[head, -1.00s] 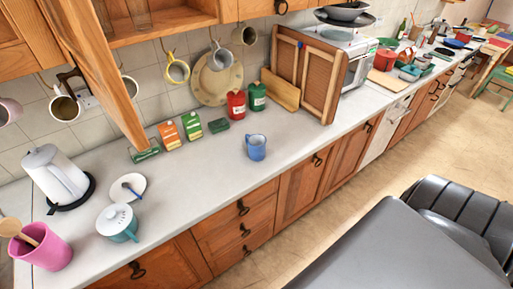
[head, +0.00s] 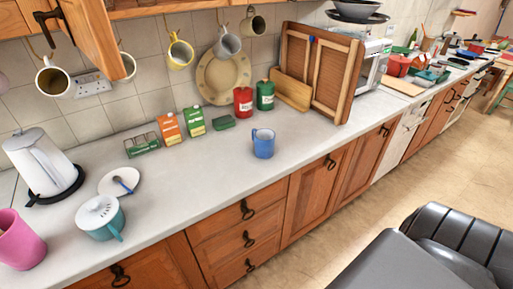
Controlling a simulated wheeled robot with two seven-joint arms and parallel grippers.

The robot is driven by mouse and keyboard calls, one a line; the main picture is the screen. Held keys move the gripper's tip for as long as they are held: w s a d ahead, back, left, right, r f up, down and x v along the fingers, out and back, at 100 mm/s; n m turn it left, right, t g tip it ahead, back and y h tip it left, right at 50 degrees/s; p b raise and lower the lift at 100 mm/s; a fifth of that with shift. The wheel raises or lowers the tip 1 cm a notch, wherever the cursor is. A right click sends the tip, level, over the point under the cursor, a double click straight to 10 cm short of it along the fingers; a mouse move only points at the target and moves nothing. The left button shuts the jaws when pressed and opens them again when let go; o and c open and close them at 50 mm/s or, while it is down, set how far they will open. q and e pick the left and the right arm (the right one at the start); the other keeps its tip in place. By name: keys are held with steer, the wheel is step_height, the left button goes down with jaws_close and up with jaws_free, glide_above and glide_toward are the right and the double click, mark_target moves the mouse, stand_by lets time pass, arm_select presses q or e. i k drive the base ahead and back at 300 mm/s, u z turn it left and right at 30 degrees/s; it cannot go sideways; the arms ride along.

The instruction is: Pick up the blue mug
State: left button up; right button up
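The blue mug (head: 264,143) stands upright on the grey-white worktop (head: 190,172), near the middle of the head view, with its handle towards the left. Nothing touches it. Neither of my grippers shows in the head view. Only a dark grey part of my own body fills the lower right corner.
Behind the mug are a red canister (head: 243,102), a green canister (head: 265,95) and small boxes (head: 169,127). A teal lidded pot (head: 101,217), a kettle (head: 42,163) and a pink pot (head: 18,240) stand left. An open cupboard door (head: 92,38) hangs above. Worktop around the mug is clear.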

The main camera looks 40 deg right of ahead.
mark_target(264, 139)
steer(key=u, duration=2.4)
steer(key=k, duration=2.2)
steer(key=z, duration=3.1)
